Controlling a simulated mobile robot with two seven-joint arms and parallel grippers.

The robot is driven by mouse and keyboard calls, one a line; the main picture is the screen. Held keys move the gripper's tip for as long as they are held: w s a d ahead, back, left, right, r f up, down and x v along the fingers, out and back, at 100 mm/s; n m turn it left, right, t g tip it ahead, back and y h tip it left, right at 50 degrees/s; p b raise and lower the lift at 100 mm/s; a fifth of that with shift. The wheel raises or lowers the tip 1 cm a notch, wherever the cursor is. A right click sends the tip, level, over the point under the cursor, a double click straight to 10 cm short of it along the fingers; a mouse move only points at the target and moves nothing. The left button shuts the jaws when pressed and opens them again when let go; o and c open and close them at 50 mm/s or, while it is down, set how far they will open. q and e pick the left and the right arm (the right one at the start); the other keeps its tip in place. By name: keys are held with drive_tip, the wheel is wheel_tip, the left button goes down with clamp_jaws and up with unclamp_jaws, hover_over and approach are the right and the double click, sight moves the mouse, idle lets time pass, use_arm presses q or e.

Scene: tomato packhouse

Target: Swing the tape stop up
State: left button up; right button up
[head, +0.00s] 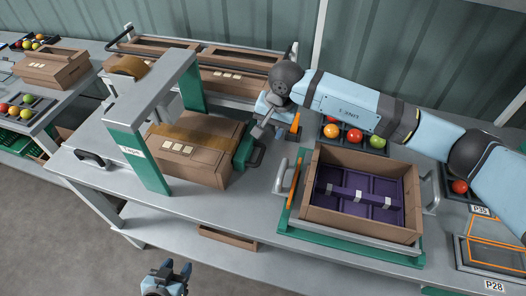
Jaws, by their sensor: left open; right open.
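The tape station is a grey arch (152,92) with green legs, standing on the bench. A closed cardboard box (210,162) with brown tape along its top lies partly under it. At the box's right end is a green plate with a dark handle (254,157), which looks like the tape stop; it stands up against the box end and is partly hidden by my gripper. My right gripper (256,132) is open, just above and behind that handle; I cannot tell whether it touches. My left gripper (176,268) is open and empty, low in front of the bench.
An open carton (360,232) with a purple insert sits in a green-framed holder to the right. Tomatoes (354,136) lie in a tray behind it, under my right arm. More cartons (236,78) stand at the back. Bare bench (225,212) shows in front of the taped box.

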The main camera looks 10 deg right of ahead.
sight(261, 155)
drive_tip(key=f, duration=0.3)
drive_tip(key=a+f, duration=0.1)
drive_tip(key=f, duration=0.3)
drive_tip(key=w+a+f+p, duration=0.1)
drive_tip(key=f, duration=0.3)
drive_tip(key=shift+a+f, duration=0.1)
drive_tip(key=shift+f, duration=0.15)
clamp_jaws()
